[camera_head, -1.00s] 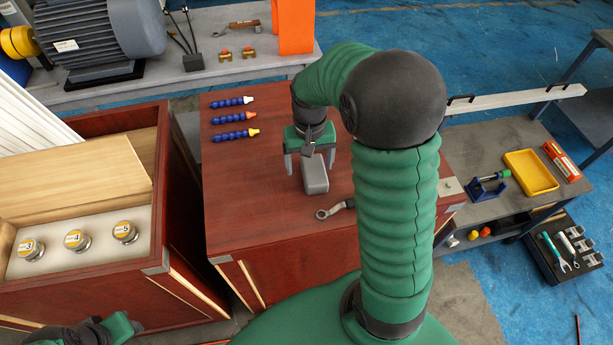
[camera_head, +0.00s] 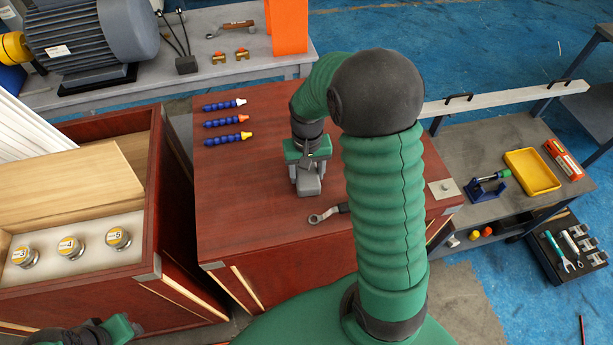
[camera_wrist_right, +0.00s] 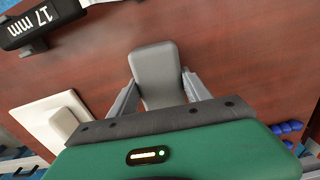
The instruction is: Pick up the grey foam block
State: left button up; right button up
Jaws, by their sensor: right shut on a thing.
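The grey foam block (camera_head: 309,185) rests on the reddish-brown wooden cabinet top (camera_head: 240,225). My right gripper (camera_head: 306,178) is over it, pointing down, and is shut on the block. In the right wrist view the grey block (camera_wrist_right: 155,72) sits between the two fingers of my right gripper (camera_wrist_right: 158,88), one on each side. Whether it is lifted off the top cannot be told. My left gripper is at the lower left edge of the head view, where only part of the left arm shows; its fingers are not seen.
Several blue segmented hoses (camera_head: 228,122) lie behind on the left. An open wooden crate with jars (camera_head: 70,247) stands left.

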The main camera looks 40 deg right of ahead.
jog(key=shift+s+d+f, duration=0.2)
jog(key=shift+f, duration=0.05)
pick_arm(q)
jog(key=shift+d, duration=0.2)
pick_arm(e)
jog(key=shift+a, duration=0.1)
pick_arm(q)
jog(key=shift+a, duration=0.2)
pick_arm(e)
jog(key=shift+a+r, duration=0.1)
jog(key=shift+a, duration=0.15)
